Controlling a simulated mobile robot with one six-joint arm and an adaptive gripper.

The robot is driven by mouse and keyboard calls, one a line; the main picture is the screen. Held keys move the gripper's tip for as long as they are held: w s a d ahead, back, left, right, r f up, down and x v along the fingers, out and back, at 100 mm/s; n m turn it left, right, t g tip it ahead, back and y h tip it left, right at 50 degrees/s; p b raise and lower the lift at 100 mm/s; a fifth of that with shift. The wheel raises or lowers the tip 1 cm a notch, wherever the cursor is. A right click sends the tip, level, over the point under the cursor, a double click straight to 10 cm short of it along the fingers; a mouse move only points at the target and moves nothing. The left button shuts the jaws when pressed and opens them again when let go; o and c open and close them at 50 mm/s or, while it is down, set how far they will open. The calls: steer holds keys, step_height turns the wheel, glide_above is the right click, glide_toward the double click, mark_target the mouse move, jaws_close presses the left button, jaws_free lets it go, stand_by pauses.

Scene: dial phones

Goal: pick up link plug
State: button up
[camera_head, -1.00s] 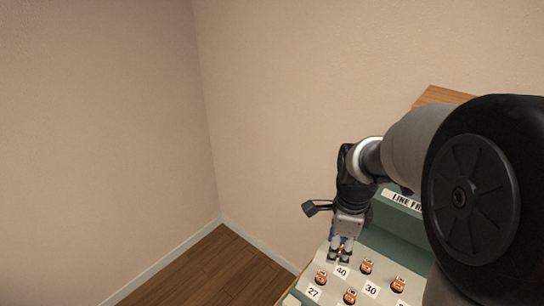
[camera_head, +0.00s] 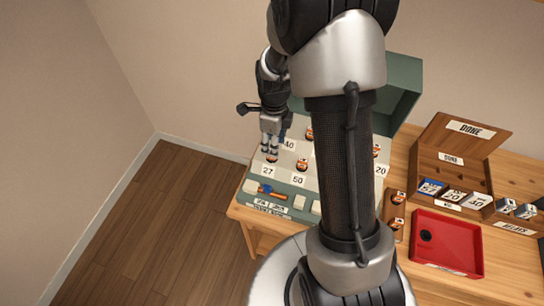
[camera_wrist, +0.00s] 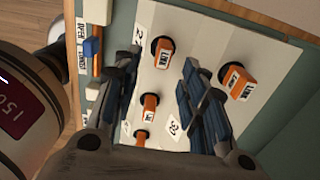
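The link plugs are short orange pegs with white labels, set in a pale sloped panel (camera_head: 283,181). One link plug (camera_head: 272,157) is just below my gripper (camera_head: 270,148) near the label 27, partly covered by the fingertips. Another link plug (camera_head: 302,165) stands beside the label 50. In the wrist view my gripper (camera_wrist: 163,62) is open, with blue-grey finger pads apart and a link plug (camera_wrist: 163,54) between the tips. Other link plugs show lower between the fingers (camera_wrist: 150,104) and right of the right finger (camera_wrist: 235,82). Contact cannot be told.
A blue-and-orange item (camera_head: 267,192) lies along the panel's front ledge. A wooden holder (camera_head: 394,239) with two orange plugs, a red tray (camera_head: 450,262) and a wooden DONE box (camera_head: 432,150) stand to the right on the table. A green upright housing (camera_head: 404,75) rises behind the panel.

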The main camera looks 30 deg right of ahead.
steer(key=f, duration=0.2)
steer(key=f+b, duration=0.2)
steer(key=f, duration=0.1)
steer(key=shift+w+a+f, duration=0.1)
steer(key=shift+w+f, duration=0.2)
steer(key=shift+w, duration=0.05)
steer(key=shift+r, duration=0.1)
jaws_close()
